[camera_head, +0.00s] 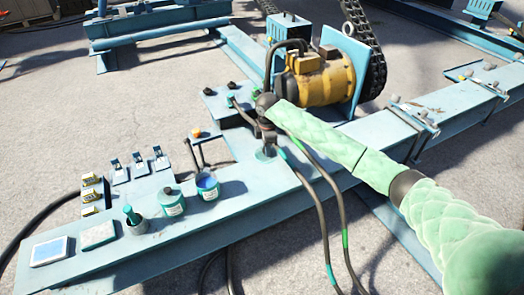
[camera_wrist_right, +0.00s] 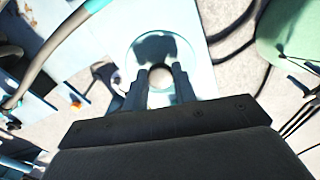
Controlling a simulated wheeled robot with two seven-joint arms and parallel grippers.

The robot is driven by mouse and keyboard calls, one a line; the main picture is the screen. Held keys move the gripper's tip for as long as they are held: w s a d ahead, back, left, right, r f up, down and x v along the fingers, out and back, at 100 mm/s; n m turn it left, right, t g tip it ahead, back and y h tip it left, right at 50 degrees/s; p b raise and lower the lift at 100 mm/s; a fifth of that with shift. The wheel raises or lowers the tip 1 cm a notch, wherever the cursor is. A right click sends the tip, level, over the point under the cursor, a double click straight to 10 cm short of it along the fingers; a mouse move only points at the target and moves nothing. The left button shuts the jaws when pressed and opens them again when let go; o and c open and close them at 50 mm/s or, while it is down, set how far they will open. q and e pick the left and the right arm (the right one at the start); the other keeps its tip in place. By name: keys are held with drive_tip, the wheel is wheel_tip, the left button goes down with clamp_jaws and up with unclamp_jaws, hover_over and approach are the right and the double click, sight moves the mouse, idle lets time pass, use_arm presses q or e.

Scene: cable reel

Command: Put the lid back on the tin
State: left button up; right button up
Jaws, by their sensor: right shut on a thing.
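An open teal tin (camera_head: 207,187) with blue contents stands upright on the pale blue beam. Next to it stands a similar tin (camera_head: 171,202) with its top covered. My right gripper (camera_head: 266,143) points down over the beam, to the right of the open tin. It is shut on the small knob of a pale round lid (camera_head: 265,153). In the right wrist view the lid (camera_wrist_right: 133,62) shows beyond the gripper's fingertips (camera_wrist_right: 160,82), with its knob between them. I cannot tell whether the lid touches the beam. My left gripper is not in view.
A grey cup (camera_head: 136,225) with a teal-handled tool stands left of the tins. Flat pads (camera_head: 98,235) and small clips (camera_head: 138,163) lie nearby. A yellow motor (camera_head: 318,80) stands behind my right gripper. Dark cables (camera_head: 318,205) hang over the beam's front edge.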

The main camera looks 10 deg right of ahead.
drive_tip(key=s+d+r+m, duration=0.3)
drive_tip(key=s+r+m, duration=0.1)
drive_tip(key=m, duration=0.5)
drive_tip(key=s+d+r+m, duration=0.3)
drive_tip(key=s+r+m, duration=0.1)
drive_tip(key=r+m, duration=0.3)
drive_tip(key=m, duration=0.2)
drive_tip(key=shift+s+d+r+m, duration=0.2)
drive_tip(key=shift+s+d+m, duration=0.1)
drive_tip(key=shift+m, duration=0.1)
drive_tip(key=shift+d, duration=0.15)
